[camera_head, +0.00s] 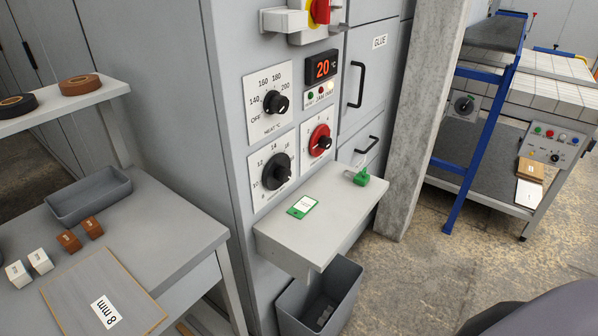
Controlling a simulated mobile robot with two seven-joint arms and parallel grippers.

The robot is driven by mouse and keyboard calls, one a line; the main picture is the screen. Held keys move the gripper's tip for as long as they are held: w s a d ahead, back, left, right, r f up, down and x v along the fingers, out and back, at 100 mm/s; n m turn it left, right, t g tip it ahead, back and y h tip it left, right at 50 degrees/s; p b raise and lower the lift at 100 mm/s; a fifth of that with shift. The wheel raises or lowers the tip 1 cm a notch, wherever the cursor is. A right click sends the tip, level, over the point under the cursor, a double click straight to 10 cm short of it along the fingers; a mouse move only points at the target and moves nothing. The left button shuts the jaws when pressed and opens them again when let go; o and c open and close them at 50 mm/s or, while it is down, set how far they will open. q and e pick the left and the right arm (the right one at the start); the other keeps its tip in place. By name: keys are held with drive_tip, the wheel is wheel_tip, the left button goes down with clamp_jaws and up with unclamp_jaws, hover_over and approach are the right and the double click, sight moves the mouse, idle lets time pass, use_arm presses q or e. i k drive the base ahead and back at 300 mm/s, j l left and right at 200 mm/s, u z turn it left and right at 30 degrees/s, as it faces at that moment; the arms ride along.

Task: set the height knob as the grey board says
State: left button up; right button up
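The grey board (75,301) lies flat on the left bench and carries a white label (105,311) reading "8 mm". A large black knob (275,171) sits on a white dial plate on the grey machine's front; numbers such as 10, 12, 14 and 16 show around it, which fits a height scale. Its grip bar seems to point to the lower right, but I cannot read the exact setting. Neither of my grippers is in view.
A shelf (330,217) with a green-edged card and a green object juts out below. A grey bin (345,289) stands under it.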

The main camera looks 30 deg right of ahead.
sight(278, 172)
drive_tip(key=i+l+u, duration=0.2)
drive_tip(key=l, duration=0.6)
drive_tip(key=l+u, duration=0.2)
drive_tip(key=l, duration=0.55)
drive_tip(key=l+u, duration=0.25)
drive_tip(key=l, duration=0.95)
drive_tip(key=l+u, duration=0.3)
drive_tip(key=l, duration=0.85)
drive_tip(key=k, duration=0.05)
